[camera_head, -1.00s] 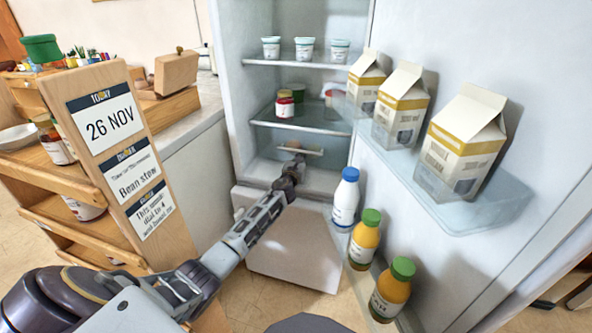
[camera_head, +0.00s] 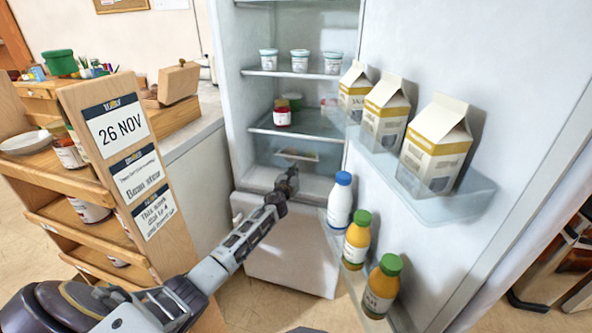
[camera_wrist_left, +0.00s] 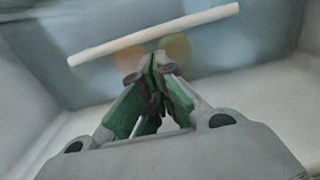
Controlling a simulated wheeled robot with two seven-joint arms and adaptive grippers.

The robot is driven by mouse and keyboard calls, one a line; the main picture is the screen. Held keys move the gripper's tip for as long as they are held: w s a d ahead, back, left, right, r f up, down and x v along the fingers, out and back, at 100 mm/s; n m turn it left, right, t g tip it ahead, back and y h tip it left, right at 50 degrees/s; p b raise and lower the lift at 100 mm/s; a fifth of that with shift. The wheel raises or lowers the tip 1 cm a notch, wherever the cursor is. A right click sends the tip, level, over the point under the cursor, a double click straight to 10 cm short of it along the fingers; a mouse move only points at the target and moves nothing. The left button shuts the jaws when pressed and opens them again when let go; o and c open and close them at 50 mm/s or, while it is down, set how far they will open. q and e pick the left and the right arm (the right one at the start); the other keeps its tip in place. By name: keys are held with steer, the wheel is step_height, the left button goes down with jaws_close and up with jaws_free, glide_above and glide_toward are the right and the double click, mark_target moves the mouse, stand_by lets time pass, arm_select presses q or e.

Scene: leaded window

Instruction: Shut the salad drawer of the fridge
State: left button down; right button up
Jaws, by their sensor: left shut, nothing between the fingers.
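The salad drawer (camera_head: 268,153) is a clear bluish box low in the open fridge, under the lower glass shelf. Its pale bar handle (camera_head: 298,155) crosses its front. How far out the drawer stands is hard to tell. My left gripper (camera_head: 291,171) is shut and empty, just in front of and below the handle. In the left wrist view, the closed fingertips (camera_wrist_left: 153,66) point at the drawer front, below the white handle bar (camera_wrist_left: 155,35). Blurred orange and yellowish shapes show behind the front. Whether the fingertips touch it is unclear. My right gripper is out of view.
A wooden shelf rack (camera_head: 130,170) stands left of the arm. A red-labelled jar (camera_head: 282,117) sits above the drawer.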

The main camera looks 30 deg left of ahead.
arm_select(q)
steer(key=shift+v, duration=0.8)
steer(key=shift+p+v, duration=0.55)
steer(key=shift+v, duration=1.4)
steer(key=shift+p+v, duration=0.65)
steer(key=shift+v, duration=1.1)
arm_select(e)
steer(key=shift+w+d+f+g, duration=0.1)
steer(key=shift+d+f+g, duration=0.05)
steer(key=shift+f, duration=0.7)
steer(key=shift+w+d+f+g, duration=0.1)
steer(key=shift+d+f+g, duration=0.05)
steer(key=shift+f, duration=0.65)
arm_select(q)
steer(key=shift+r, duration=0.1)
steer(key=shift+d, duration=0.1)
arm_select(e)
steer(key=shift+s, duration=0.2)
